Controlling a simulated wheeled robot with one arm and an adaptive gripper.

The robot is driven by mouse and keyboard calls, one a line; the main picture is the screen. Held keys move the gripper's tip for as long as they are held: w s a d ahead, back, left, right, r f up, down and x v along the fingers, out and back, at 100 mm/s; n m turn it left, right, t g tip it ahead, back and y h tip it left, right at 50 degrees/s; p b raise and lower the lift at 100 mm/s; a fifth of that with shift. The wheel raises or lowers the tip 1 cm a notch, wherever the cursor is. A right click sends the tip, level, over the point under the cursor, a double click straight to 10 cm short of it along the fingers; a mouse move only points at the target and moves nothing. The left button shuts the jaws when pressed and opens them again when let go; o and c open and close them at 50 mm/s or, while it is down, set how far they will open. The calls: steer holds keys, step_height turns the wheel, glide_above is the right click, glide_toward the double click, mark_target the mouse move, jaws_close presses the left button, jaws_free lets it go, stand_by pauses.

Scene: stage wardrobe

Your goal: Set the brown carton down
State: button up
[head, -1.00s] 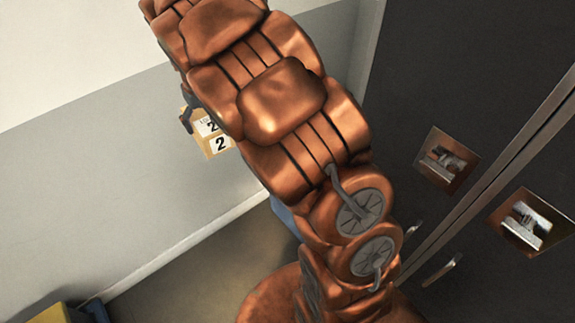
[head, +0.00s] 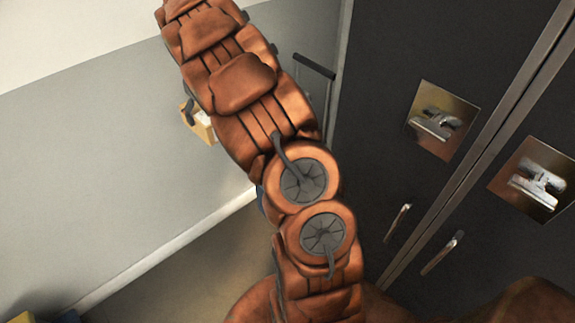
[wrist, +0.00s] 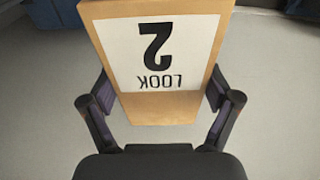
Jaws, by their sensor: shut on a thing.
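The brown carton (wrist: 160,107) fills the upper middle of the wrist view, with a white label reading "LOOK 2" upside down. My gripper (wrist: 160,96) is shut on it, one finger at each side. In the head view a small part of the carton (head: 205,133) shows left of my arm, with a dark finger beside it. My arm hides most of the carton there. Pale floor shows around the carton in the wrist view; how high it is held I cannot tell.
A dark wardrobe with metal handles (head: 440,120) stands close on the right. A grey wall (head: 90,170) is on the left. A yellow and blue object (head: 40,317) is at the bottom left. Blue things lie at the top edges of the wrist view.

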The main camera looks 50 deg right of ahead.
steer(key=s+d+f+b, duration=0.4)
steer(key=d+f+b, duration=0.3)
steer(key=d, duration=0.6)
steer(key=s+d+f+b, duration=0.3)
steer(key=d+f+b, duration=0.2)
steer(key=d+f, duration=0.5)
steer(key=shift+m, duration=0.3)
steer(key=shift+d+f, duration=0.3)
steer(key=shift+f, duration=0.95)
steer(key=shift+d+f, duration=0.35)
steer(key=shift+f, duration=0.95)
steer(key=shift+d+f, duration=0.3)
steer(key=shift+f, duration=0.95)
steer(key=shift+f, duration=0.15)
steer(key=o, duration=1.1)
steer(key=shift+o, duration=0.2)
